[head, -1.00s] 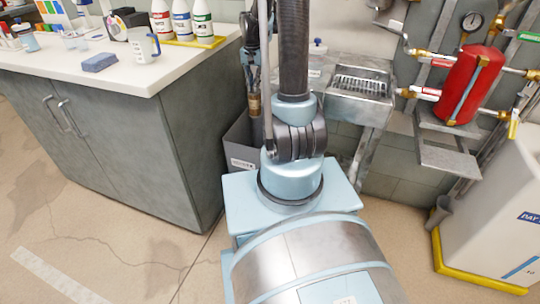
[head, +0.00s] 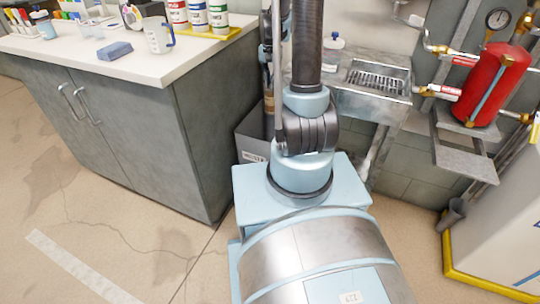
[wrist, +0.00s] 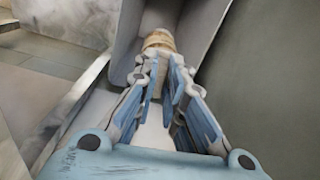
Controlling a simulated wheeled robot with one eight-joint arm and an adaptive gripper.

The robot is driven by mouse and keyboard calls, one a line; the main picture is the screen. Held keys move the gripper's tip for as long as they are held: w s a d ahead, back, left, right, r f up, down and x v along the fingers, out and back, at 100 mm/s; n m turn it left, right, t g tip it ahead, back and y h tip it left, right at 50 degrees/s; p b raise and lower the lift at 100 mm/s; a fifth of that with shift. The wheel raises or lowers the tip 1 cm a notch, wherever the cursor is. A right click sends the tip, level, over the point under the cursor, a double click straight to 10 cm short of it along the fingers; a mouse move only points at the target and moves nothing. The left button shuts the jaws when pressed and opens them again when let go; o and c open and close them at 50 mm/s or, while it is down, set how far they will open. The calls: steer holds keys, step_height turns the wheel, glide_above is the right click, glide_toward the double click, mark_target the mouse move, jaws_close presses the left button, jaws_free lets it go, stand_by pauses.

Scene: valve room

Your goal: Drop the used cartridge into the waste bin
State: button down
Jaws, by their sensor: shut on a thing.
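My gripper (wrist: 161,68) is shut on the used cartridge (wrist: 158,40) in the wrist view. The cartridge shows a tan, ringed end beyond the fingertips; the fingers hide much of the rest. The waste bin (wrist: 203,22) is grey, and its walls rise around the cartridge's end in the wrist view. In the head view the bin (head: 249,152) stands on the floor between the counter and the metal sink, partly behind my arm. The cartridge's tan part (head: 269,102) shows above the bin there. The bin's bottom is hidden.
The grey counter (head: 140,140) stands close on the bin's left, with bottles, a jug and a blue sponge (head: 115,50) on top. The metal sink (head: 372,90) is at right. A red cylinder (head: 487,85) sits among wall pipes, above a metal shelf.

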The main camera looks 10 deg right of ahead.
steer(key=shift+f, duration=1.7)
steer(key=c, duration=1.6)
jaws_free()
steer(key=shift+r, duration=0.1)
step_height(320, 180, up, 12)
steer(key=shift+f, duration=0.15)
steer(key=shift+f, duration=0.1)
step_height(320, 180, down, 12)
steer(key=shift+r, duration=0.55)
